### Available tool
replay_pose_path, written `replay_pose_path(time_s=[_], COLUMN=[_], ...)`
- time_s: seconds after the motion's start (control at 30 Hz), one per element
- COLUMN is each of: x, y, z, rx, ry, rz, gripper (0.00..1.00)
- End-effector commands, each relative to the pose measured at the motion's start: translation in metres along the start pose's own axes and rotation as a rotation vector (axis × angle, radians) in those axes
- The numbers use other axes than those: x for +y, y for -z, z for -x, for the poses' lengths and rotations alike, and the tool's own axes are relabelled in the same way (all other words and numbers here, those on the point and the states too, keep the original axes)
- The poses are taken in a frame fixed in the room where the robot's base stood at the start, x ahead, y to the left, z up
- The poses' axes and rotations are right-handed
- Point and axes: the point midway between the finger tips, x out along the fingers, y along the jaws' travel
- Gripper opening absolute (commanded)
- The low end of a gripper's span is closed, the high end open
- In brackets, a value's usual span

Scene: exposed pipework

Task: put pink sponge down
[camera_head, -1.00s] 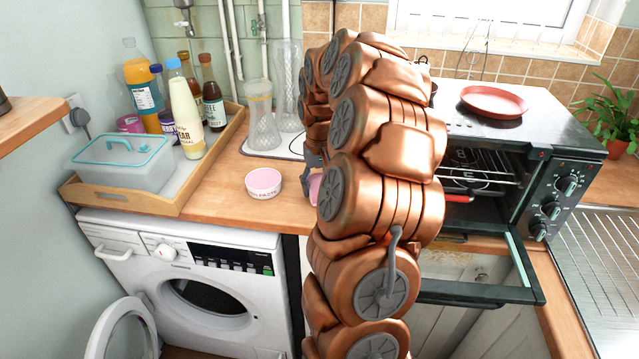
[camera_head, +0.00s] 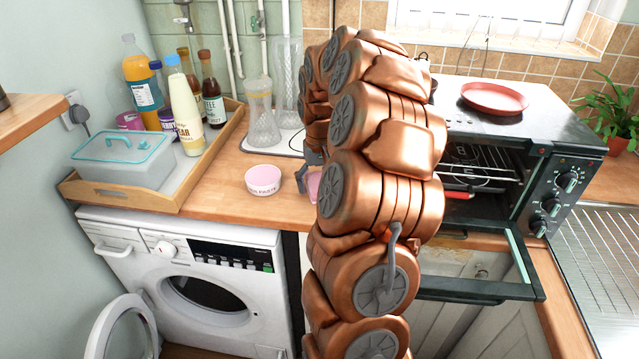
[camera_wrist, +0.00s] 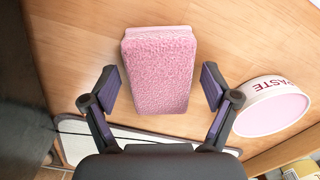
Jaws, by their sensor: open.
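The pink sponge (camera_wrist: 160,70) lies on the wooden worktop (camera_wrist: 75,60) in the wrist view. My gripper (camera_wrist: 160,88) is open, with one finger on each side of the sponge and a visible gap at both sides. In the head view only a small part of the sponge (camera_head: 314,184) shows beside my arm. My gripper (camera_head: 313,160) is mostly hidden behind my arm there.
A pink-and-white paste tub (camera_head: 263,180) stands close to the left; the wrist view shows it right of the gripper (camera_wrist: 270,108). A wooden tray (camera_head: 150,200) with bottles and a lidded box is further left. A toaster oven (camera_head: 520,150) with its door open stands right.

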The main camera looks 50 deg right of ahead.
Motion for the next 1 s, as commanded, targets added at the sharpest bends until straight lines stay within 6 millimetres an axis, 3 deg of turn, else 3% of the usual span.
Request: replay_pose_path(time_s=[0.17,0.7,1.0], x=[0.000,0.000,0.000], y=[0.000,0.001,0.001], z=[0.012,0.096,0.119], rx=[0.000,0.005,0.002], ry=[-0.001,0.000,0.000], rz=[0.000,0.000,0.001], gripper=[0.86,0.86,0.86])
